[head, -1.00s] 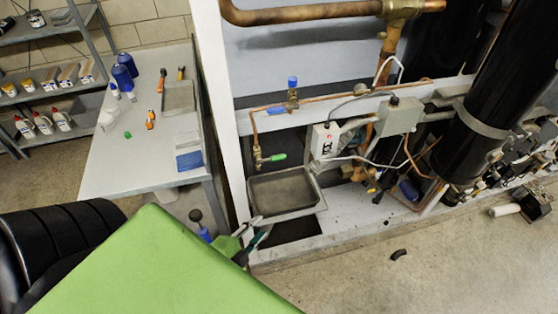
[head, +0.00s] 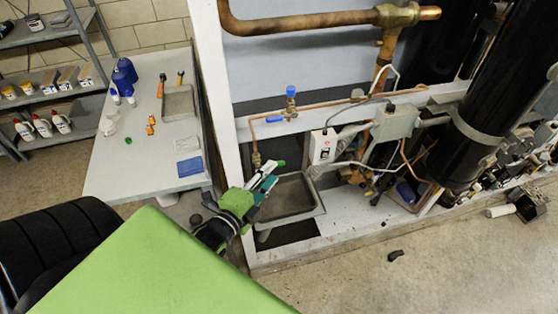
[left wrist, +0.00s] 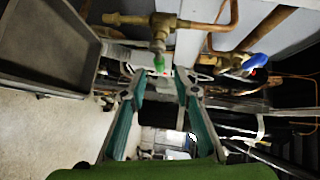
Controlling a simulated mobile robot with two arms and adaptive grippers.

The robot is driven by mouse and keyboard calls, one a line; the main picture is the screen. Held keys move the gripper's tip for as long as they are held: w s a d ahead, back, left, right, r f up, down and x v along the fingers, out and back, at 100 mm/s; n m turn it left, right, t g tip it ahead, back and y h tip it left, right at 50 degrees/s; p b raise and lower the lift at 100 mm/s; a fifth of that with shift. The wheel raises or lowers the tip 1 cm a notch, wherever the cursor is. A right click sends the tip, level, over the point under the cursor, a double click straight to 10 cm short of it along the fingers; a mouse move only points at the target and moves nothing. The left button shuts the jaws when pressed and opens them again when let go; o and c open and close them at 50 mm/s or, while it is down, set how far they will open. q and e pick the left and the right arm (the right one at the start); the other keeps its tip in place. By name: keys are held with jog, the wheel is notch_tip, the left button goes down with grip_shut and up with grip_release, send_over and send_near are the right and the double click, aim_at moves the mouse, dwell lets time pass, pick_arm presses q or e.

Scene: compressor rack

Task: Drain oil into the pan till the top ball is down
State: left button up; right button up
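The grey oil pan (head: 318,208) sits low in the rack, with my left gripper covering its left side; it also shows at the upper left of the left wrist view (left wrist: 88,42). The drain valve's green handle (head: 280,163) shows just past my left fingers. In the left wrist view the green handle (left wrist: 158,63) lies beyond and between the spread fingertips, apparently untouched. My left gripper (head: 270,175) is open and empty (left wrist: 161,82). A white box with a red light (head: 323,146) is right of the valve. I cannot make out any balls. My right gripper is out of view.
A blue-handled valve (head: 291,91) sits on the copper pipe above the drain valve. Grey boxes, cables and a black cylinder (head: 490,110) crowd the right. A workbench (head: 112,178) stands left.

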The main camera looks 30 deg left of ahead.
aim_at(279, 162)
pick_arm(q)
jog(key=w, duration=0.3)
jog(key=w+p, duration=0.1)
jog(key=w, duration=0.1)
jog(key=shift+w+a+f, duration=0.2)
jog(key=shift+w+f, duration=0.1)
jog(key=shift+f, duration=0.1)
jog(key=shift+c, duration=0.3)
grip_shut()
